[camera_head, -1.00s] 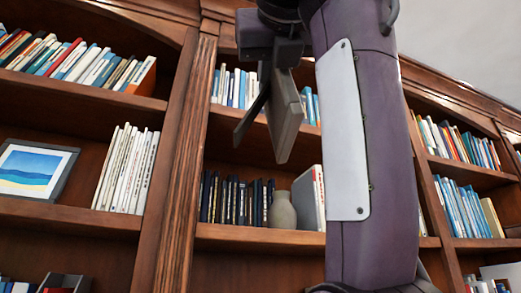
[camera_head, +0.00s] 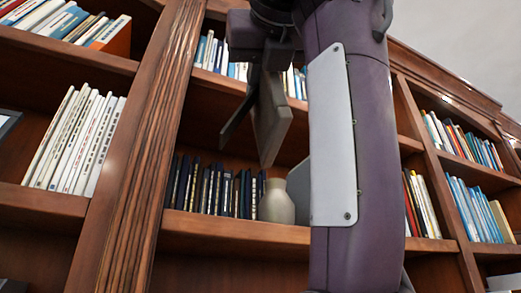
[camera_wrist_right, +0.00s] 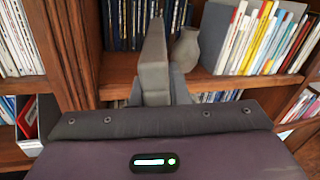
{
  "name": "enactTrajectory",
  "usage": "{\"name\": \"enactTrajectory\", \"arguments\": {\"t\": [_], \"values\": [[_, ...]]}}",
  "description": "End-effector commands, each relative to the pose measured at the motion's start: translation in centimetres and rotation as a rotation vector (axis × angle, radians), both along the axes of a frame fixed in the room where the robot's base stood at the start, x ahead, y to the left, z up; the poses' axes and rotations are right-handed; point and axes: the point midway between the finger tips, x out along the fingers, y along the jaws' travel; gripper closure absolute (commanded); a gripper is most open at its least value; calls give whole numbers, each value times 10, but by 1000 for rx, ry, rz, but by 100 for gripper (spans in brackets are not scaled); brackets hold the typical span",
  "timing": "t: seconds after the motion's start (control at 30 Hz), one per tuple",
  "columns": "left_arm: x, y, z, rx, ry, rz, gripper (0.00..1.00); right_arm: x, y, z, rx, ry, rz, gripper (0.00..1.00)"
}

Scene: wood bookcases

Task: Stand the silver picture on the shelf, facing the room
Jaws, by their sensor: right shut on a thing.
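The silver picture (camera_head: 272,115) is a thin grey frame seen from its back and edge in the head view, with a dark prop leg (camera_head: 240,110) sticking out at its left. My right gripper (camera_head: 266,62) is shut on its upper end and holds it tilted in the air before the middle bookcase. In the right wrist view the picture (camera_wrist_right: 153,58) shows nearly edge-on between the fingers (camera_wrist_right: 151,92). Its front is hidden. The middle shelf (camera_head: 235,231) is below and behind it. My left gripper is out of view.
Dark books (camera_head: 215,188) and a beige vase (camera_head: 277,203) stand on the middle shelf. A grey upright item (camera_head: 300,179) beside the vase is partly hidden by my arm. White books (camera_head: 75,140) fill part of the left bay. A wooden post (camera_head: 135,160) divides the bays.

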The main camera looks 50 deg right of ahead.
Motion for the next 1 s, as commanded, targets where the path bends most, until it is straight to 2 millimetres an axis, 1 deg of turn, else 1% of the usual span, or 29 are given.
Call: {"name": "enactTrajectory", "arguments": {"t": [0.03,0.1,0.2,0.27,0.43,0.53,0.67,0.87,1.0], "values": [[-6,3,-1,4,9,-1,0,1,-1,-1,1,3,-1,100],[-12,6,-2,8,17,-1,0,1,-1,-2,3,6,-1,100],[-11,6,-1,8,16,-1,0,6,-4,-1,3,6,-1,100],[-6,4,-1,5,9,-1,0,11,-6,-2,4,6,-1,100],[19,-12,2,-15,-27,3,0,24,-14,-2,4,6,-1,100],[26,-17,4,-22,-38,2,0,34,-19,-3,3,6,-1,100],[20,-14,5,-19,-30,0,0,45,-25,-3,5,5,-1,100],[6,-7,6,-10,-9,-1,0,62,-35,-4,3,5,-2,100],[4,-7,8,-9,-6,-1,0,75,-42,-5,4,5,-2,100]]}}
